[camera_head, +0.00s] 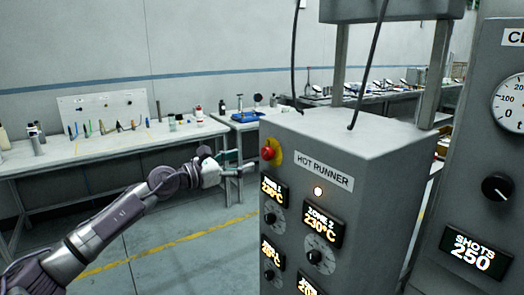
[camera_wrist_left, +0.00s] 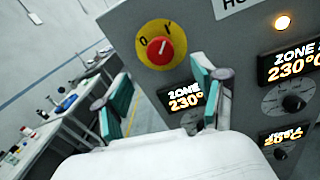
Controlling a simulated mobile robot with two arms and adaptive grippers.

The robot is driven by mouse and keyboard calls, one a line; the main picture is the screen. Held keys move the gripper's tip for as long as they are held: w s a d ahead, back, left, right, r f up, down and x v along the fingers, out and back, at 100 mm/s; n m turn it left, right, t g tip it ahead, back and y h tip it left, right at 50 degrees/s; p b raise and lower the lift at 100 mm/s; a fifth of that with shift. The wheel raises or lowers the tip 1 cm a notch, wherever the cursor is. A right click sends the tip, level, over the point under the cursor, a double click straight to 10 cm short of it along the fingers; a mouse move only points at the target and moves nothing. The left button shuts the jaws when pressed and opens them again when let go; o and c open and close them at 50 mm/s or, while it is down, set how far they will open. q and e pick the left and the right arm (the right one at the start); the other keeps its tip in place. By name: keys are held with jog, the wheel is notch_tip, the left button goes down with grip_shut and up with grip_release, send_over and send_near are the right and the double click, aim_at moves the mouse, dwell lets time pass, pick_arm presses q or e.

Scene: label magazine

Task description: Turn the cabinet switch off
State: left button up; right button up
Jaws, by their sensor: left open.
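The grey cabinet (camera_head: 344,150) labelled "HOT RUNNER" stands at centre right in the head view. Its switch is a red knob (camera_head: 267,153) on a yellow disc at the cabinet's upper left. In the left wrist view the red knob (camera_wrist_left: 160,49) sits on the yellow disc, which bears the marks 0 and I; the knob's pointer looks turned toward the I. My left gripper (camera_head: 240,168) is open and empty, left of the switch and a little below it. Its teal-padded fingers (camera_wrist_left: 160,98) show apart below the disc, not touching the knob. My right gripper is out of view.
Lit zone displays (camera_head: 322,227) and black dials (camera_head: 314,257) lie below the switch. A second panel (camera_head: 468,190) with a gauge stands at the right. A long workbench (camera_head: 100,155) with small tools runs along the wall. The floor between is clear.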

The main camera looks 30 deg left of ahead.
aim_at(265, 154)
pick_arm(q)
jog(key=p+x, duration=0.2)
jog(key=x, duration=0.4)
jog(key=shift+w+d+r, duration=0.1)
jog(key=shift+w+d, duration=0.05)
jog(key=shift+w, duration=0.1)
jog(key=shift+w+d+p, duration=0.25)
jog(key=shift+w+p, duration=0.05)
jog(key=shift+w, duration=0.3)
jog(key=c, duration=1.1)
